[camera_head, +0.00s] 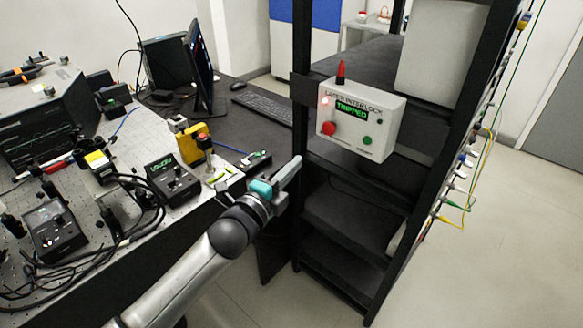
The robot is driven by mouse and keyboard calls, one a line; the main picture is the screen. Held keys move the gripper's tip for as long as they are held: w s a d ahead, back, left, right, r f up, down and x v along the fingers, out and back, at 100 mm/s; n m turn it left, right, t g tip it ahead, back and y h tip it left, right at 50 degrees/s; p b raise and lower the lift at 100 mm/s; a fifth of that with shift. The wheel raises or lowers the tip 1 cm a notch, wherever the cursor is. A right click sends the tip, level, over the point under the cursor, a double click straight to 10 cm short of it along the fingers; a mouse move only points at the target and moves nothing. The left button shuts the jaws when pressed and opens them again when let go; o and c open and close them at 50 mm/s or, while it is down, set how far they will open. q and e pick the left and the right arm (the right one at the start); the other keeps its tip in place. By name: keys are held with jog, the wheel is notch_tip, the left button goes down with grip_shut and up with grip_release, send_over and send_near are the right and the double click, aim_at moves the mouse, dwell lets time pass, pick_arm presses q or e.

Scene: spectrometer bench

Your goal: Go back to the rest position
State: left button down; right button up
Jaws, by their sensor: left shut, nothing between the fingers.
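My left gripper (290,172) is at the middle of the head view, at the end of my arm that reaches up from the lower left. Its fingers are shut with nothing between them. It is in front of the black rack (302,130), below and left of the white laser interlock box (360,118). The box shows a green "TRIPPED" text, a lit red lamp, a red button and a green button. I cannot tell whether the fingertips touch the rack post. My right gripper is not in view.
The optical bench (190,218) on the left carries several instruments and cables, including a yellow block (193,143). Behind it, a dark desk holds a monitor (202,67) and keyboard (262,106). Coloured cables (463,185) hang on the rack's right side. Floor (490,255) at the right is clear.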

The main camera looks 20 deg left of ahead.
pick_arm(q)
jog(key=shift+s, duration=0.35)
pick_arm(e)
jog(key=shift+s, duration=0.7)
pick_arm(q)
jog(key=s+a+f+n+g+y+b, duration=0.1)
jog(key=s+f+n+g, duration=0.3)
jog(key=f, duration=0.8)
jog(key=s+a+f+n+g+y+b, duration=0.15)
jog(key=s+f, duration=0.35)
jog(key=f, duration=0.7)
jog(key=s+a+f+n+g+y, duration=0.1)
jog(key=s+f+n+g, duration=0.3)
jog(key=f, duration=0.8)
jog(key=s+d+f+n+g, duration=0.1)
jog(key=s+f+n+g, duration=0.1)
jog(key=s+f, duration=0.4)
jog(key=s+d+f+n+g+b, duration=0.1)
jog(key=s+f+n+g, duration=0.2)
jog(key=s, duration=1.3)
jog(key=s+d+f+n+g+b, duration=0.1)
jog(key=s+d+f+n+g, duration=0.1)
jog(key=s+f, duration=0.8)
jog(key=shift+s+n, duration=0.55)
jog(key=shift+s, duration=0.45)
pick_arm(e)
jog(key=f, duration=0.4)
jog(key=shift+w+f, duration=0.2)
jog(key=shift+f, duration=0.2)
